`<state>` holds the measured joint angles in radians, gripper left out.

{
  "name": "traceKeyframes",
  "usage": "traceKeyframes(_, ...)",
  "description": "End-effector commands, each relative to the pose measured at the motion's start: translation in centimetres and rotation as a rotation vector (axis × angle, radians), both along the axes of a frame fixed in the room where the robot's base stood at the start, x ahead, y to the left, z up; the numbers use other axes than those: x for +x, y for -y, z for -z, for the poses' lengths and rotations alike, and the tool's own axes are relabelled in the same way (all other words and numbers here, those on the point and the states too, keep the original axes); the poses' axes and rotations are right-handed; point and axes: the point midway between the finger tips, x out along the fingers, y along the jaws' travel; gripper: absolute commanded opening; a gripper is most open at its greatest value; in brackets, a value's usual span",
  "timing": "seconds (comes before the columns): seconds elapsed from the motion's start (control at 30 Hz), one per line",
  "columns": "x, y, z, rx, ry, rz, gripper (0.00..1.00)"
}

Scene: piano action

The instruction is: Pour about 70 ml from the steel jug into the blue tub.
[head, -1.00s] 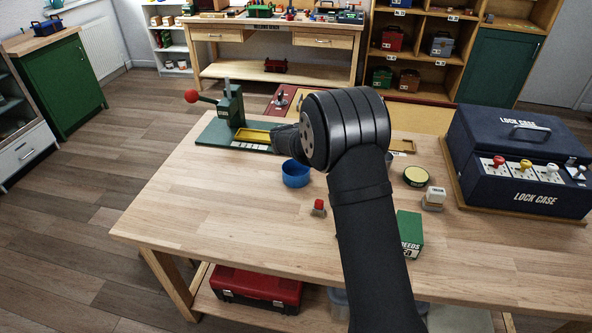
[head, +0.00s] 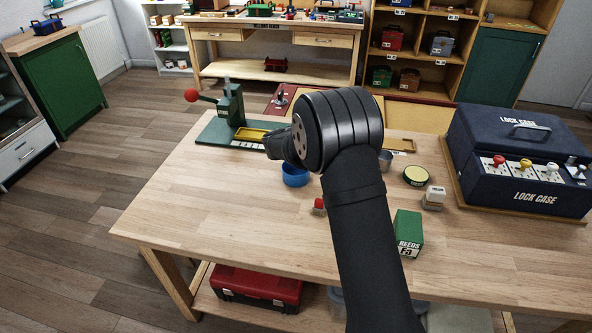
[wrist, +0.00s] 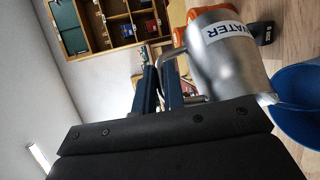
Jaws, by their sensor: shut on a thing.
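The steel jug (wrist: 222,60), labelled WATER, is tilted in the wrist view with its lip at the near edge of the blue tub (wrist: 302,110). A pale patch shows at the lip; I cannot tell whether water is running. My gripper (wrist: 168,78) is shut on the jug at its handle side. In the head view the blue tub (head: 295,175) stands on the table, just left of my arm. My arm hides the jug and fingers there. The tub's inside and its water level cannot be made out.
The green press (head: 232,115) with a red-knobbed lever and a yellow tray stands behind the tub. A red-topped block (head: 319,206) is in front of it. A grey cup (head: 385,160), a green REEDS box (head: 408,234) and the lock case (head: 520,155) are right. The left tabletop is clear.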

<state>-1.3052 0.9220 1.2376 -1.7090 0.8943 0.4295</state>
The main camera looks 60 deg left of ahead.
Motion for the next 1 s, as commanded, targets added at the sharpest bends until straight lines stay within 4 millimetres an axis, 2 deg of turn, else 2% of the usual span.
traceKeyframes(0.23, -0.2, 0.0, -0.1, 0.002, 0.012, 0.0, 0.0)
traceKeyframes(0.37, 3.0, 0.2, 0.5, 0.01, -0.119, 0.007, 0.0)
traceKeyframes(0.5, 4.2, 0.1, 0.2, 0.014, -0.25, 0.003, 0.0)
traceKeyframes(1.0, 5.3, 0.1, 0.1, 0.016, -0.383, 0.003, 0.0)
